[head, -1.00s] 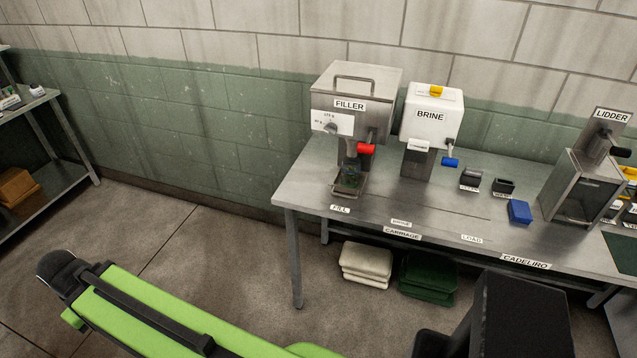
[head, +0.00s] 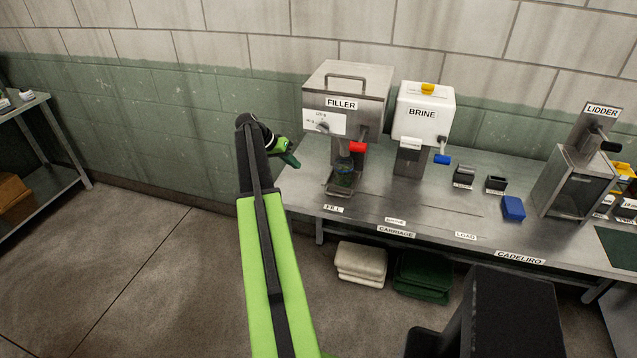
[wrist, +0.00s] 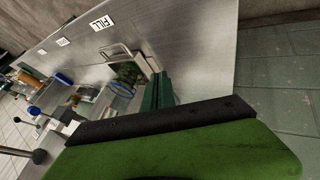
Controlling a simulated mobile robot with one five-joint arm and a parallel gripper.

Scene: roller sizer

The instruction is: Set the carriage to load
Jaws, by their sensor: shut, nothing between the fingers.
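The carriage (head: 338,190) is a small metal tray at the FILL label (head: 333,208), under the filler (head: 345,90). A glass jar with greenish contents (head: 344,172) stands on it. The LOAD label (head: 466,236) is farther right along the table front, past the brine label (head: 395,221). My gripper (head: 290,160) is shut and empty, left of the carriage near the table's left end, and apart from it.
The white brine machine (head: 424,115) with a blue-tipped lever stands right of the filler. A blue block (head: 513,208) and small dark holders lie farther right, before the lidder (head: 580,175). The table front (head: 430,212) between carriage and LOAD looks clear.

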